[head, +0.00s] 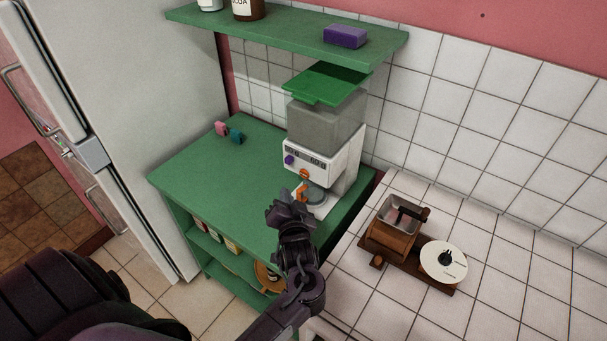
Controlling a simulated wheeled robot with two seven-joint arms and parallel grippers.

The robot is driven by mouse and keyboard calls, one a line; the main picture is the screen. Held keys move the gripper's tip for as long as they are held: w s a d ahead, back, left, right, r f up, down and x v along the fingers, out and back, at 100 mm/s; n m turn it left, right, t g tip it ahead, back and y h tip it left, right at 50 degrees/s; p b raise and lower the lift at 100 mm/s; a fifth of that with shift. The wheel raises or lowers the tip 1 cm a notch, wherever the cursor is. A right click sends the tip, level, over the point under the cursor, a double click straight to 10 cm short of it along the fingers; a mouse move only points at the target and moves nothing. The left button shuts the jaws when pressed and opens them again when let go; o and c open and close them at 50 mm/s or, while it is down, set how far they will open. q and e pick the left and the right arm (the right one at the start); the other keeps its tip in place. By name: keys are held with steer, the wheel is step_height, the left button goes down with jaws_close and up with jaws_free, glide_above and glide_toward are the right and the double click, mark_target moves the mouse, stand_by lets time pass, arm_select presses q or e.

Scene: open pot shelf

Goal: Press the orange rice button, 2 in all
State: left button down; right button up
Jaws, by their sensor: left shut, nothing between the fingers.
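A white rice dispenser (343,168) with a grey see-through hopper (325,128) and a green lid (326,84) stands on the green shelf unit. Its front has a purple knob (289,160) and an orange button (305,174). Another orange part (301,192) shows lower down, by the grey outlet area, partly hidden by my gripper. My left gripper (291,203) is shut and empty, just in front of and below the dispenser's front. I cannot tell whether it touches anything. My right gripper is not in view.
A pink item (221,128) and a teal item (236,136) stand on the green top (205,165), which is otherwise clear at left. A wooden grinder (394,238) with a white disc (443,262) sits on the tiled counter. A green shelf (285,36) hangs above with a purple block (345,36).

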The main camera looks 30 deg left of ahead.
mark_target(304, 174)
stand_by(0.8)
arm_select(q)
steer(key=s+n+t+y+b, duration=0.1)
steer(key=n+b, duration=0.1)
steer(key=n, duration=0.2)
steer(key=s+n+t+b, duration=0.1)
steer(key=n+b, duration=0.1)
steer(key=n, duration=0.2)
steer(key=s+f+n+t+y+b, duration=0.1)
steer(key=n+t+b, duration=0.1)
steer(key=n, duration=0.2)
steer(key=shift+s+a+y, duration=0.2)
steer(key=shift+s+y, duration=0.1)
steer(key=shift+s, duration=0.1)
steer(key=shift+w, duration=0.1)
steer(key=w+b, duration=0.4)
steer(key=w, duration=0.4)
steer(key=shift+w+d, duration=0.35)
stand_by(1.4)
